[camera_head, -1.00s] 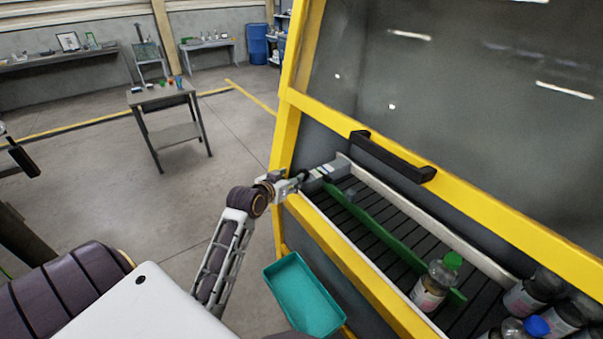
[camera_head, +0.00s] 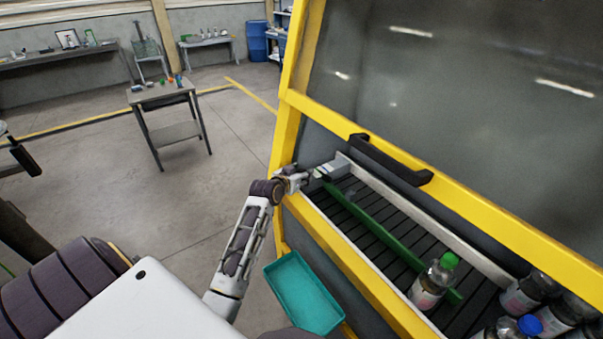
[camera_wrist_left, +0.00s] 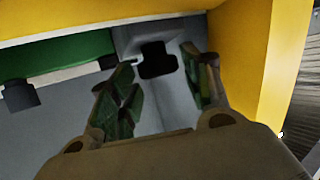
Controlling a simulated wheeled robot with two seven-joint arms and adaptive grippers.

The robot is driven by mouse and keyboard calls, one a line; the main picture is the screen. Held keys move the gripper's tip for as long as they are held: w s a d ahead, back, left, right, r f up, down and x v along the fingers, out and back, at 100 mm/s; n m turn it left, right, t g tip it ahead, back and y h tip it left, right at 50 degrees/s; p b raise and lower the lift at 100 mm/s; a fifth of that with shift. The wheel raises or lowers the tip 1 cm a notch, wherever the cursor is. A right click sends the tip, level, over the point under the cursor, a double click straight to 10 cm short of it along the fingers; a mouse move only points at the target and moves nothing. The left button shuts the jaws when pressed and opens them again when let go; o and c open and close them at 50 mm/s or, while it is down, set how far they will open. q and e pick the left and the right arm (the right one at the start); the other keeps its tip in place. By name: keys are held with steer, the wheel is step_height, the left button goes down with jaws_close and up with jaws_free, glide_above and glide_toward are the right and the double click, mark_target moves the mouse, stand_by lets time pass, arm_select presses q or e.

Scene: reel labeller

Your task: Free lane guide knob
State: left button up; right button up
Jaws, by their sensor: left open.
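The green lane guide (camera_head: 385,238) runs lengthwise over the dark slatted bed inside the yellow-framed machine. My left gripper (camera_head: 313,177) is at the far-left end of the bed, beside the guide's far end. In the left wrist view its two fingers (camera_wrist_left: 160,78) are apart, with nothing visibly held. A black knob-like part (camera_wrist_left: 157,58) shows between and beyond the fingertips; I cannot tell whether they touch it. The green guide (camera_wrist_left: 60,55) is left of the fingers there, with another dark block (camera_wrist_left: 20,95) at its edge. My right gripper is not in view.
A bottle with a green cap (camera_head: 434,282) stands at the guide's near end, with several more bottles at the lower right. The yellow frame (camera_head: 345,262) borders the bed. A black handle (camera_head: 392,160) sits above. A teal tray (camera_head: 302,293) is at the front.

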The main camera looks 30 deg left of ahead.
arm_select(q)
steer(key=shift+w+f, duration=0.15)
steer(key=shift+w, duration=0.25)
steer(key=c, duration=0.7)
steer(key=shift+c, duration=0.2)
steer(key=shift+n+y, duration=0.7)
steer(key=shift+y, duration=0.1)
steer(key=o, duration=0.7)
steer(key=shift+o, duration=0.2)
steer(key=shift+s, duration=0.1)
